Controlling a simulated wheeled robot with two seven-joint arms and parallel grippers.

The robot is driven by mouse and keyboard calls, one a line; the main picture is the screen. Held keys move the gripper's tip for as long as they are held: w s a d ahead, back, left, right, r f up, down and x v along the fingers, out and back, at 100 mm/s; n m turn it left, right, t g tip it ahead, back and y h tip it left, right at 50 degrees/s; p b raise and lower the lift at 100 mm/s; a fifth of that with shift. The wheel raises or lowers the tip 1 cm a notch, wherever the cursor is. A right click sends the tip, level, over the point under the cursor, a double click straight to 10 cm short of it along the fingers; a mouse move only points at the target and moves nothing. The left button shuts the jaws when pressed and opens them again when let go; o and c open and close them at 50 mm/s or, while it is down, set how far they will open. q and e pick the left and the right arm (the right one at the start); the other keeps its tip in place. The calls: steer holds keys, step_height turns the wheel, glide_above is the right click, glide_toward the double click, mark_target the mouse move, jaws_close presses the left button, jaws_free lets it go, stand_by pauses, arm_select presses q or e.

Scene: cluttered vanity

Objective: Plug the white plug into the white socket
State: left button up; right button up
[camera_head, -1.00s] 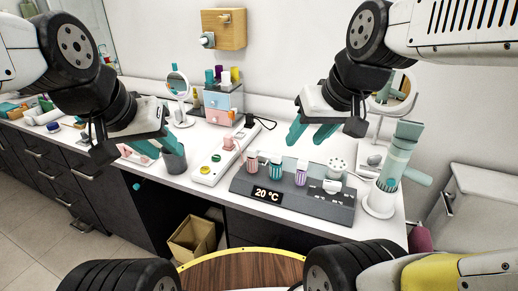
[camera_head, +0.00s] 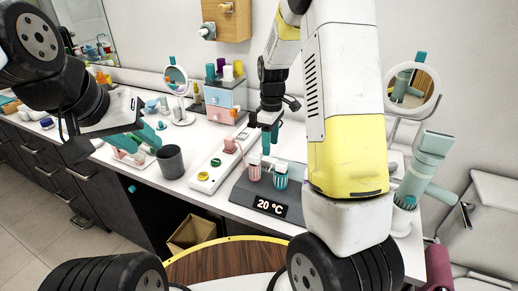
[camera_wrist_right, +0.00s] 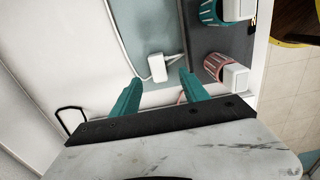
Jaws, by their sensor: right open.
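A small white plug (camera_wrist_right: 157,68) on a white cable shows in the right wrist view, lying on a grey-blue surface ahead of the fingertips. My right gripper (camera_wrist_right: 158,84) is open and empty, with one teal finger on each side of the plug and a gap to it. In the head view my right gripper (camera_head: 267,136) points down between the drawer unit and the striped cups.
A pink plug (camera_head: 230,145) stands at the strip's far end. The dark grey cup (camera_head: 170,162) and small drawer unit (camera_head: 222,100) are nearby. My right arm hides the panel's right part.

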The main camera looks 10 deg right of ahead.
mark_target(270, 159)
steer(key=f, duration=0.7)
steer(key=shift+w+f, duration=0.15)
steer(key=shift+w, duration=0.1)
jaws_close()
